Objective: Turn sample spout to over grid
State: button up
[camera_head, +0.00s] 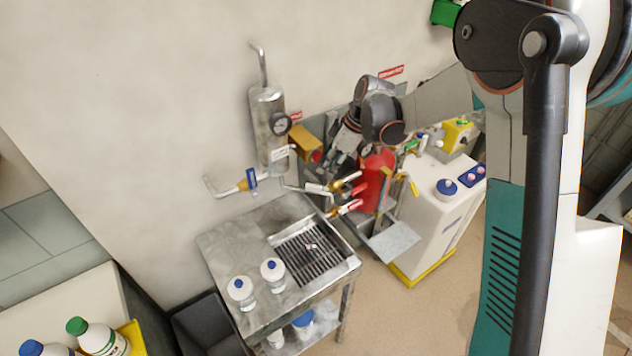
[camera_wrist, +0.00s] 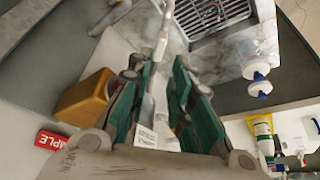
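The sample spout is a thin grey pipe (camera_wrist: 162,42) that runs between my fingers in the wrist view, with a white tag near its lower part. The grid (camera_head: 312,252) is a dark slatted grate in the steel sink top; it also shows at the top of the wrist view (camera_wrist: 208,14). My gripper (camera_wrist: 164,64) has green-padded fingers, one on each side of the pipe, with a visible gap to it. In the head view, my wrist partly hides the gripper beside the metal cylinder, and the fingers' contact with the spout cannot be made out.
A steel cylinder (camera_head: 268,130) with a gauge is on the wall, with a blue-handled valve (camera_head: 251,180) at lower left. White bottles (camera_head: 241,292) stand on the sink top left of the grid. A red extinguisher-like body (camera_head: 374,180) and a white cabinet (camera_head: 440,215) are at right.

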aim_at(315, 185)
jog(key=x, duration=0.9)
jog(key=shift+b, duration=0.35)
grip_shut()
